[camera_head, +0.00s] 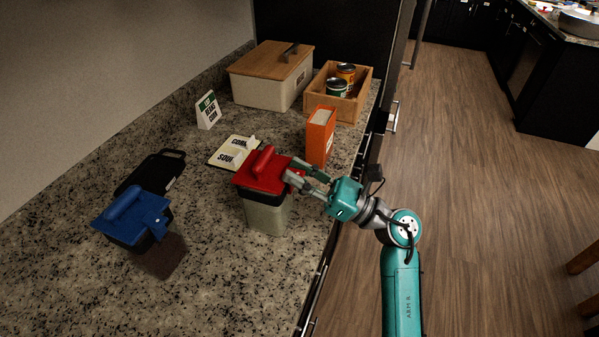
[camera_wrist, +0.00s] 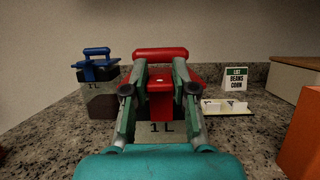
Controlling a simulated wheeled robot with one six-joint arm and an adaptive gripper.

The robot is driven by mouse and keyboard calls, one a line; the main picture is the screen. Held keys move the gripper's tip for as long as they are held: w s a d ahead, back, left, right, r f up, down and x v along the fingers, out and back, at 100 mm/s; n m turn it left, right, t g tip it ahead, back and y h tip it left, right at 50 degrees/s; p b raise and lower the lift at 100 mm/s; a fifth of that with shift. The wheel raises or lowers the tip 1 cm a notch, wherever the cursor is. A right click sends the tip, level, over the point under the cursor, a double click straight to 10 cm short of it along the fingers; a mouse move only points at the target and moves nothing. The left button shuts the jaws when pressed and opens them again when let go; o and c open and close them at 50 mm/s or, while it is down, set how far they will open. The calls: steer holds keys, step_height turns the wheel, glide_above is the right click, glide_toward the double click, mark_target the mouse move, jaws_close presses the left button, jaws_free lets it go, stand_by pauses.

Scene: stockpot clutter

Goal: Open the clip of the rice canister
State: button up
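The canister with the red lid (camera_head: 262,172) and pale contents (camera_head: 267,215) stands upright near the counter's right edge. I take it as the rice canister, though its label reads only "1L" in the wrist view. Its red clip (camera_wrist: 160,84) is on the side facing my gripper. My gripper (camera_head: 296,173) is at the lid's right side. In the wrist view its two fingers (camera_wrist: 160,66) stand apart, one on each side of the clip. I see no clear grip on the clip, and cannot tell whether the fingertips touch the lid.
A blue-lidded canister (camera_head: 129,219) with dark contents stands left, with a black tray (camera_head: 152,172) behind it. An orange box (camera_head: 319,137) stands close behind my gripper.

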jaws_close()
